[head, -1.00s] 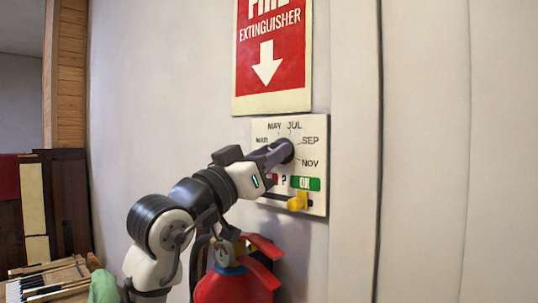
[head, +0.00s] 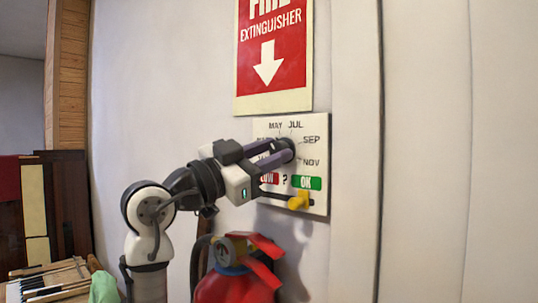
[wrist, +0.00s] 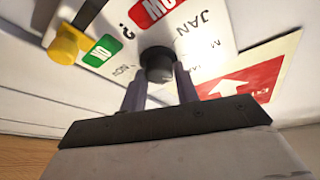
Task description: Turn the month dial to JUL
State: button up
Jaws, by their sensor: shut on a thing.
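The month dial (head: 287,150) is a round dark knob on a white wall plate (head: 319,130). Labels MAY, JUL, SEP and NOV show around its upper and right sides; my gripper hides those on the left. My gripper (head: 281,152) reaches in from the left and is shut on the dial. In the wrist view, the black knob (wrist: 157,62) sits between the tips of my two grey-purple fingers (wrist: 160,85). The JAN label (wrist: 193,35) shows to the right of the knob there. I cannot make out which month the dial points to.
A fire extinguisher sign (head: 271,55) hangs above. A red extinguisher (head: 237,284) stands below my arm. The wall to the right is clear.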

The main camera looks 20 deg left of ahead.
jog(key=m+g, duration=0.1)
jog(key=m, duration=0.1)
jog(key=m+g+p, duration=0.1)
jog(key=m, duration=0.2)
jog(key=m+g+h, duration=0.1)
jog(key=m, duration=0.2)
jog(key=shift+w+r+p, duration=0.1)
jog(key=shift+r+p, duration=0.2)
jog(key=shift+r, duration=0.05)
jog(key=m+g+p, duration=0.1)
jog(key=m, duration=0.4)
jog(key=shift+g+y+p, duration=0.4)
jog(key=shift+m, duration=0.3)
jog(key=o, duration=1)
jog(key=shift+c, duration=0.2)
jog(key=b+v, duration=0.3)
jog(key=v, duration=1.1)
